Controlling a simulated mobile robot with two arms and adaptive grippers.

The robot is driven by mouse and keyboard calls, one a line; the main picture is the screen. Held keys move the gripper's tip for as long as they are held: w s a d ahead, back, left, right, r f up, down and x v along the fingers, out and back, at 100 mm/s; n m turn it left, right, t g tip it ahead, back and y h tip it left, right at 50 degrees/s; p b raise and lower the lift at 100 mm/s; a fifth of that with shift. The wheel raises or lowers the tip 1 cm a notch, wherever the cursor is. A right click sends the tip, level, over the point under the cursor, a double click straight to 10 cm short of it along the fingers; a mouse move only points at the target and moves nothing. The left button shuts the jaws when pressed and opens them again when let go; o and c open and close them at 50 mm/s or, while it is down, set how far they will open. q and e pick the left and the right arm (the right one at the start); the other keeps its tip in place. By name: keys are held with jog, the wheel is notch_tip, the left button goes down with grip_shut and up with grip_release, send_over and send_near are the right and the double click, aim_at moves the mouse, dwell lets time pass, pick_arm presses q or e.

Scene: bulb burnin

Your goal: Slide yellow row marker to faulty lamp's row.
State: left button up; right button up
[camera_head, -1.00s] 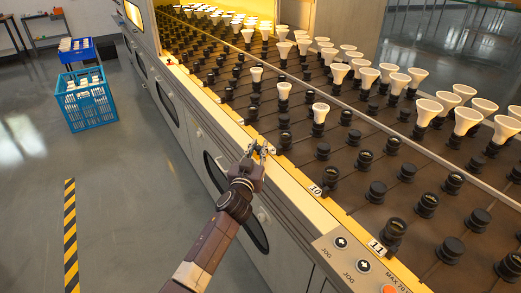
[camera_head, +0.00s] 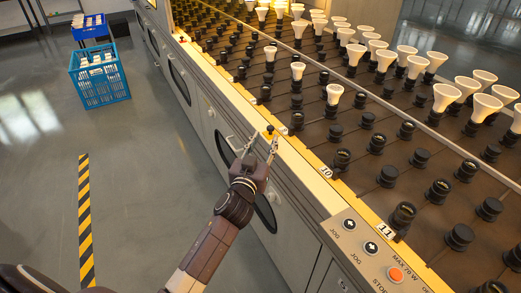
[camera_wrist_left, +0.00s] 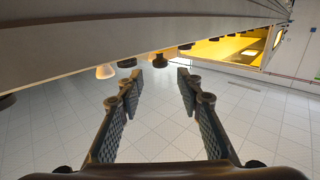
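My left gripper (camera_head: 268,141) is at the front edge of the rack, beside the yellow rail (camera_head: 308,158) and a little before the plate marked 10 (camera_head: 326,171). In the left wrist view its fingers (camera_wrist_left: 160,100) stand apart with nothing between them. White lamps stand in black sockets, such as a lone lamp (camera_head: 333,95) near the front. I cannot tell which lamp is faulty. My right gripper is not in view.
A control panel (camera_head: 372,262) with jog buttons and an orange stop button (camera_head: 395,273) lies at the near end, past plate 11 (camera_head: 385,231). Blue crates (camera_head: 101,87) stand on the floor at left. A striped floor line (camera_head: 85,220) crosses otherwise clear floor.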

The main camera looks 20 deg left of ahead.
pick_arm(q)
jog(key=shift+s+d, duration=0.15)
jog(key=shift+s, duration=0.95)
jog(key=shift+s+d, duration=0.1)
jog(key=shift+s, duration=0.95)
